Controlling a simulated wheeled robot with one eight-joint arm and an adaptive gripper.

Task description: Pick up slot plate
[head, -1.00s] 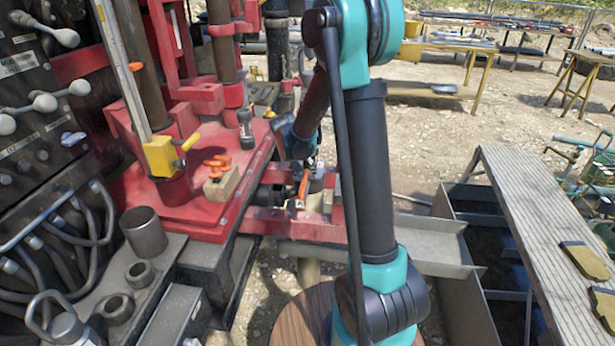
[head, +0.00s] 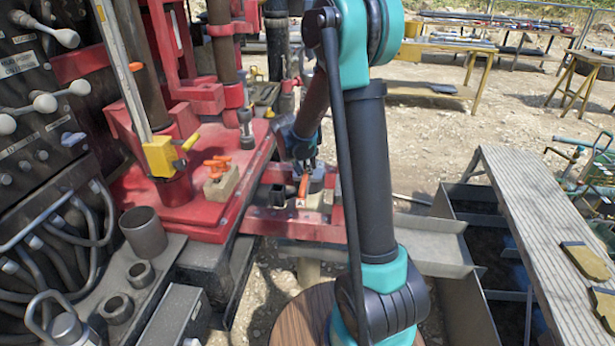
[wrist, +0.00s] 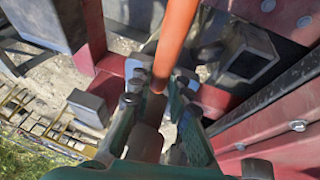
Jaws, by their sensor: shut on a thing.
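My gripper (head: 306,163) is low beside the right edge of the red rig deck, partly hidden by my own arm in the head view. In the wrist view, my gripper (wrist: 160,88) has its fingers closed around the lower end of an orange bar-like handle (wrist: 177,35). The orange handle (head: 303,187) also shows in the head view, standing just below the fingers near a small grey piece at the red frame. This handle seems to belong to the slot plate, but the plate's outline is too small and covered to make out.
The red deck (head: 190,215) carries a wooden block with orange pieces (head: 220,178) and a yellow clamp (head: 162,157). Lever controls (head: 45,103) stand at the left.

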